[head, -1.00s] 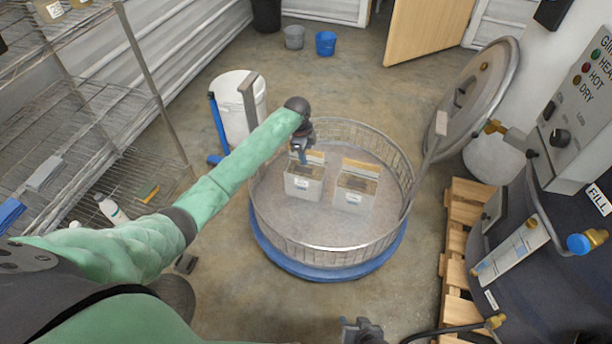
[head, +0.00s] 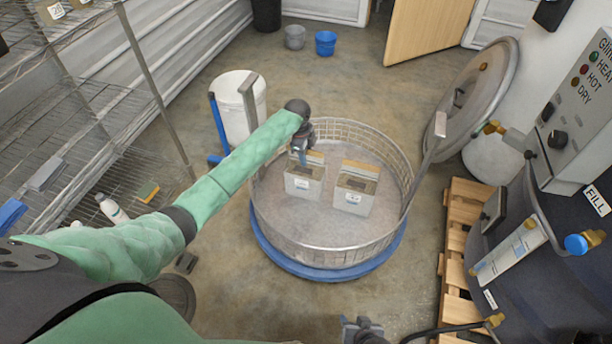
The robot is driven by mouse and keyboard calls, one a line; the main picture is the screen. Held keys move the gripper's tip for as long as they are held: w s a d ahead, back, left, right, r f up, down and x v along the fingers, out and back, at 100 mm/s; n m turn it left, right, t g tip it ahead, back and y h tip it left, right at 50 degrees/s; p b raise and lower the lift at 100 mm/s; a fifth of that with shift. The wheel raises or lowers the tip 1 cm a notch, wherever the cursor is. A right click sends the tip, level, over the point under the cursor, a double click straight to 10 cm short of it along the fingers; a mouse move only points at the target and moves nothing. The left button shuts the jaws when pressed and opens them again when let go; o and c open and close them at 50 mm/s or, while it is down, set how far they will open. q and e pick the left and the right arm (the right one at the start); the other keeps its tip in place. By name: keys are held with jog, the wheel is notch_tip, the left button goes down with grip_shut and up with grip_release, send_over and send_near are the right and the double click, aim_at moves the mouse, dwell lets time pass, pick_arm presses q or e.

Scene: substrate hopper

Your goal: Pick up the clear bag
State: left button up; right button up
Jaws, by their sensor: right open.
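Two clear bags with pale contents and white labels stand upright side by side in a round wire basket (head: 328,247). The left bag (head: 303,187) has a brownish top edge, and the right bag (head: 353,195) looks alike. My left gripper (head: 301,160) points down at the top of the left bag, overlapping its upper edge in the picture. Its fingers are small and partly hidden, so I cannot tell whether they touch or grip it. My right gripper (head: 362,328) is at the bottom edge of the view, open and apart from the bags.
The basket rests on a blue round base (head: 290,266). A wire shelf (head: 90,130) is on the left. A wooden pallet (head: 455,235) and a dark vessel (head: 560,285) with its control panel are on the right.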

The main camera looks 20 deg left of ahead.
pick_arm(q)
grip_shut()
dwell(1.2)
